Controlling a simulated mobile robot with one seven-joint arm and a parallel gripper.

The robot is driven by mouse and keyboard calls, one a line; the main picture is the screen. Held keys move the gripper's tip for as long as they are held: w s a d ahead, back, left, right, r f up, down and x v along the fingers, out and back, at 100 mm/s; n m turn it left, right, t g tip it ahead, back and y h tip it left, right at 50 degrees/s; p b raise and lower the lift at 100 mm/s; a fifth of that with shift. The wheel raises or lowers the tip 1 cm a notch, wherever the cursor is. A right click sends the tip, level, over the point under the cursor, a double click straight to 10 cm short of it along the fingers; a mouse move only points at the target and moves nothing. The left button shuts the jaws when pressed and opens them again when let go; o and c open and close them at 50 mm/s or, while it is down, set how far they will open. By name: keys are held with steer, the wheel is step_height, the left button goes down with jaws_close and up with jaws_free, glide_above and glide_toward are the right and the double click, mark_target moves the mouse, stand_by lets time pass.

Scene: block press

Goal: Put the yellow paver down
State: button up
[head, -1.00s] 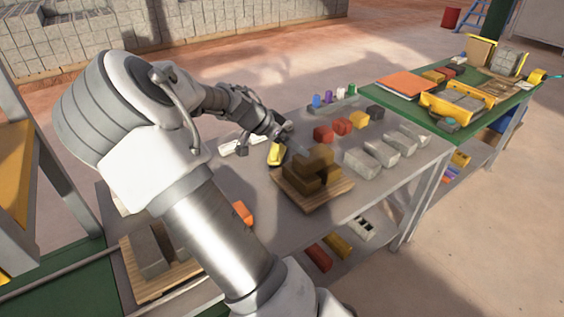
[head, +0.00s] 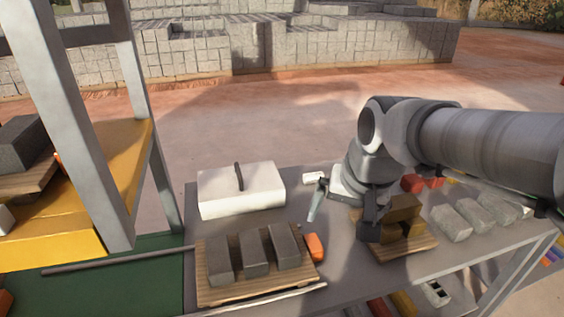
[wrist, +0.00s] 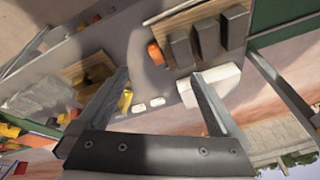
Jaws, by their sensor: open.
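The yellow paver (wrist: 125,102) shows in the wrist view on the grey table, partly behind my left-hand finger and close to a pallet of brown blocks. It is not visible in the head view, where my arm covers that area. My gripper (wrist: 160,73) is open, with its two fingers wide apart and nothing between them. In the head view my wrist hangs over the table beside the brown blocks (head: 405,207) on their wooden pallet (head: 412,249).
A second pallet (head: 255,292) bears grey pavers (head: 253,250), with an orange block (head: 314,246) beside it. A white box (head: 240,190) with a handle stands behind. Pale pavers (head: 450,222) lie at the right. A yellow-decked rack (head: 60,235) stands at the left.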

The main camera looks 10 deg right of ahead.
steer(key=s+a+r+n+t, duration=0.1)
steer(key=s+a+r+n, duration=0.1)
steer(key=s, duration=0.5)
steer(key=a+n, duration=0.1)
steer(key=n, duration=0.1)
steer(key=shift+s+a+n, duration=0.15)
steer(key=shift+a+n, duration=0.15)
steer(key=shift+r, duration=0.1)
step_height(320, 180, up, 5)
steer(key=p, duration=0.5)
